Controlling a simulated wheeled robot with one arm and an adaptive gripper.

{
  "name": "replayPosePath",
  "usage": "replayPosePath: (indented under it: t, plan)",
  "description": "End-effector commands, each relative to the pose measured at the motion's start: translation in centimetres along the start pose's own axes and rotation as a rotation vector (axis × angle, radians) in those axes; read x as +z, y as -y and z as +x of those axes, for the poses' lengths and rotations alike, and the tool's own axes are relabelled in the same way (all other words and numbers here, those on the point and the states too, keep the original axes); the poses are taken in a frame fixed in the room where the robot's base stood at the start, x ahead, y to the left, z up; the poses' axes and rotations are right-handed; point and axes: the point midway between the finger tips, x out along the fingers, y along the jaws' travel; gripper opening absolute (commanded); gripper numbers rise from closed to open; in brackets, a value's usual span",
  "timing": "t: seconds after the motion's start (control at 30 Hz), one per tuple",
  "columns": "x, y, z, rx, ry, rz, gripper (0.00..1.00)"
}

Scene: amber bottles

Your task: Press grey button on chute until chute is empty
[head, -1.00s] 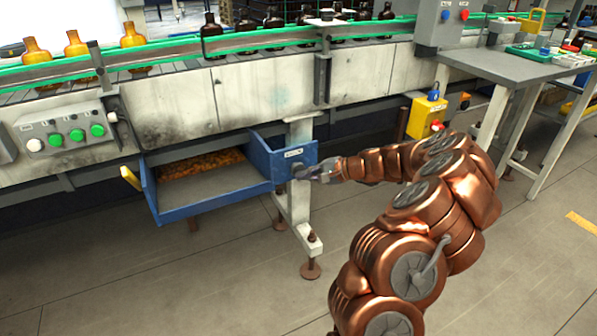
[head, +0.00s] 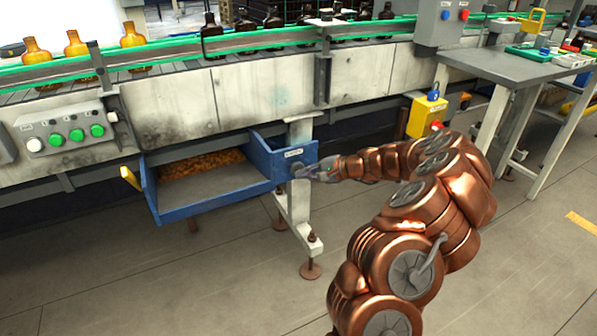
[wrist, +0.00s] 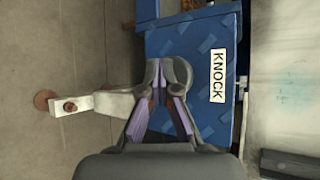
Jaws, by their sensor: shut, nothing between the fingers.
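The blue chute (head: 215,203) hangs under the conveyor, with amber pieces (head: 200,163) lying at its back and a bare grey floor in front. Its right side panel bears a white label, which reads KNOCK in the wrist view (wrist: 217,76). The grey button (head: 297,168) is on that panel below the label, partly covered by my fingertips. My gripper (head: 305,172) is shut and empty, with its tips at the button; I cannot tell whether they press it.
A conveyor (head: 180,85) carrying amber and dark bottles runs above. A control box (head: 65,132) with green and white buttons is at left. A support leg (head: 296,205) stands below the panel. A yellow box (head: 423,117) and grey table (head: 515,65) are at right.

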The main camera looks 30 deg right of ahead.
Motion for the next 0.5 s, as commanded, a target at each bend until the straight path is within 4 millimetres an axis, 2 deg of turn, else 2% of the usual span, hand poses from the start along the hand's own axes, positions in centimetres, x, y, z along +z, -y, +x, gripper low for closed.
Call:
replayPosePath:
  t: [0.5]
  plan:
    - [-0.27, 0.27, 0.37, 0.0, 0.0, 0.0, 0.0]
